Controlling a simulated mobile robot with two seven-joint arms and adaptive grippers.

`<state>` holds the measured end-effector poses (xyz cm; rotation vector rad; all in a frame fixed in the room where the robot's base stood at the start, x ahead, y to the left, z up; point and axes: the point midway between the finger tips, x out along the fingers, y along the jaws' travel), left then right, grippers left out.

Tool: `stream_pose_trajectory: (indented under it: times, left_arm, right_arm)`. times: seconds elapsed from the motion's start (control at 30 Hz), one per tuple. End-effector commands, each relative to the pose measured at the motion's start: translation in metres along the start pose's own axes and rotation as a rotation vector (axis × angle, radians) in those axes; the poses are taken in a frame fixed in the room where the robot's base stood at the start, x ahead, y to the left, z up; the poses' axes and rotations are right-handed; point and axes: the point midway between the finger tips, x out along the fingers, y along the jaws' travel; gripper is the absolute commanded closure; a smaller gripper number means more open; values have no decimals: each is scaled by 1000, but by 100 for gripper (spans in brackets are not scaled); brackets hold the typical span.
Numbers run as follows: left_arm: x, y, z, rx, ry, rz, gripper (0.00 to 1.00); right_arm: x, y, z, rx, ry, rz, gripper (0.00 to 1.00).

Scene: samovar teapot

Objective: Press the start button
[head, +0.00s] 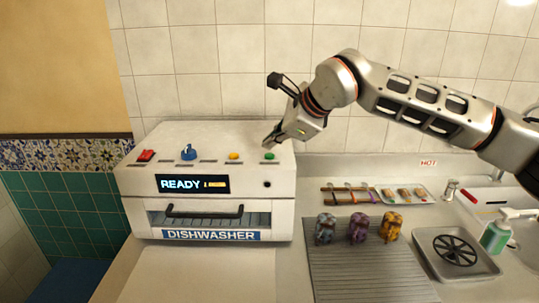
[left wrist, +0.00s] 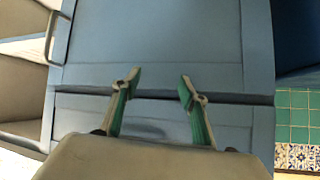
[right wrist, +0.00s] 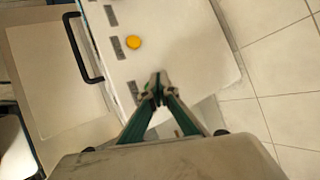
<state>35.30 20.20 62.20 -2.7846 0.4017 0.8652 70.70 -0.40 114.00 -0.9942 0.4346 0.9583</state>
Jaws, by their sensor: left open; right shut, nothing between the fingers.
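The white dishwasher (head: 215,212) stands on the counter, its display (head: 193,184) reading "READY". On its sloping top are a red switch (head: 146,155), a blue knob (head: 188,152), a yellow button (head: 234,156) and a green button (head: 269,156). The yellow button also shows in the right wrist view (right wrist: 133,42). My right gripper (head: 268,145) is shut and empty, its tips just above the green button in the head view. My left gripper (left wrist: 158,78) is open and empty before blue cabinet fronts.
Right of the dishwasher, a grey ribbed mat (head: 365,280) holds three patterned items, blue, purple and yellow. Behind are a rack (head: 350,196) and a tray (head: 407,193). A drain tray (head: 487,265), soap bottle (head: 495,237) and sink lie at right.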

Motion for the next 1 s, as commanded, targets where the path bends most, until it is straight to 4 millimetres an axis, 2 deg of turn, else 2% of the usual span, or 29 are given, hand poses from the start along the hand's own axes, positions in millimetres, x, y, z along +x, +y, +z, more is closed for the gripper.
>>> stream_pose_trajectory:
  times: [1.0]
  left_arm:
    - [2, 1, 6, 0, -7, 2, 57]
  right_arm:
    - [6, 4, -4, 0, 0, 0, 100]
